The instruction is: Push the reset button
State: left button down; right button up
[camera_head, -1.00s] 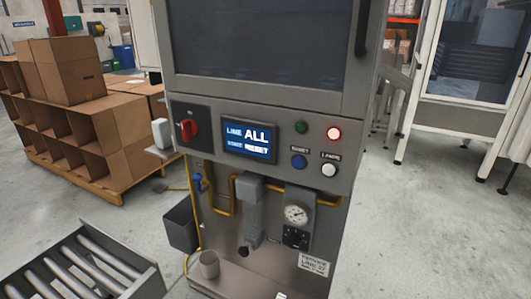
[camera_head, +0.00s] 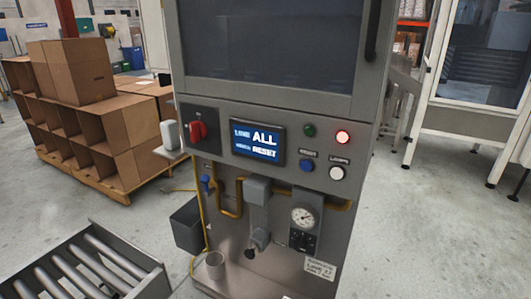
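A grey machine cabinet (camera_head: 225,180) stands in the middle with a control panel. The blue button (camera_head: 306,165) on the panel's right side has a small label above it that appears to read RESET. A white button (camera_head: 337,173) with a label like LAMPS sits to its right. Above them are a dark green lamp (camera_head: 309,131) and a lit red lamp (camera_head: 343,138). The screen (camera_head: 257,142) shows LINE, ALL and RESET in white on blue. A red rotary switch (camera_head: 198,130) is at the left. Neither gripper is in view.
A roller conveyor (camera_head: 95,262) is at the lower left. Cardboard boxes (camera_head: 75,75) stand on a pallet behind it. A grey bin (camera_head: 187,225) and yellow hose stand by the cabinet. The floor (camera_head: 430,230) at the right is clear.

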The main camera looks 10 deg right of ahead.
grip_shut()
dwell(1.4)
